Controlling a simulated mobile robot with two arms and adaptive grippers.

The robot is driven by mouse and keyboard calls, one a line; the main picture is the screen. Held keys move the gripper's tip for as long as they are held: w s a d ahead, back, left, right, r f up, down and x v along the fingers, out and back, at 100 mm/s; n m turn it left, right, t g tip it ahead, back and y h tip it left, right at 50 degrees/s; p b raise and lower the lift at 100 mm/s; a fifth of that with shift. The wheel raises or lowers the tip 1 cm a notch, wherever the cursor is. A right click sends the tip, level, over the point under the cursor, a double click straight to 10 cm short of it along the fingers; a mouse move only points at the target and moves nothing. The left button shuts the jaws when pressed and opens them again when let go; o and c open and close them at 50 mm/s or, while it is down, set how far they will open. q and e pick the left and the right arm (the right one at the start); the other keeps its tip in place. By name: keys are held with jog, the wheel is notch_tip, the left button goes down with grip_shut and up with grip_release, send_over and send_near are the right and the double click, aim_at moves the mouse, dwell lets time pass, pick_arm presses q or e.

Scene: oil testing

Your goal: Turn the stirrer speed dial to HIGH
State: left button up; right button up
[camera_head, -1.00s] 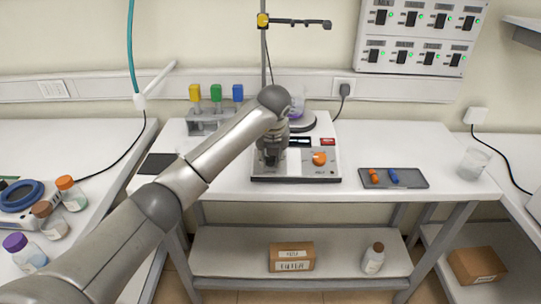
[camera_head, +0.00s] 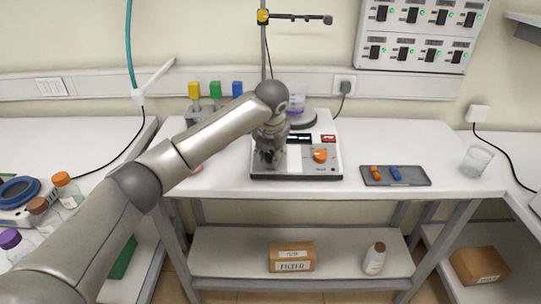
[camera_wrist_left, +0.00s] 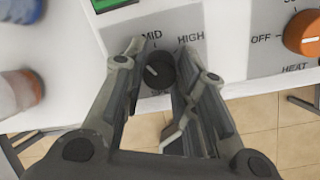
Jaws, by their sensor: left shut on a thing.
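The stirrer speed dial (camera_wrist_left: 160,70) is a black round knob with a short white pointer line, seen in the left wrist view. MID is printed above it and HIGH above and to its right. The white line lies on the knob's left part, pointing roughly up-left, away from HIGH. My left gripper (camera_wrist_left: 156,76) is shut on the dial, with a finger on each side. In the head view my left gripper (camera_head: 268,156) is over the left part of the stirrer hotplate (camera_head: 318,170) and hides the dial. My right gripper is not in view.
An orange heat knob (camera_head: 320,155) is to the right on the same panel, its label OFF beside it. A dark tray (camera_head: 410,180) with orange and blue pieces and a glass beaker (camera_head: 475,162) stand farther right. The white table between them is clear.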

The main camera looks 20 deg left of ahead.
pick_arm(q)
jog(key=m+b, duration=0.1)
jog(key=m, duration=0.3)
jog(key=shift+m, duration=0.4)
jog(key=m+b, duration=0.1)
jog(key=m, duration=0.3)
jog(key=shift+m+h, duration=0.3)
jog(key=m, duration=0.3)
jog(key=shift+r+m, duration=0.1)
jog(key=shift+m, duration=0.2)
jog(key=m, duration=0.5)
jog(key=shift+m, duration=0.3)
jog(key=o, duration=1)
jog(key=shift+o, duration=0.2)
jog(key=v, duration=1.2)
jog(key=shift+a, duration=0.15)
jog(key=shift+w, duration=0.1)
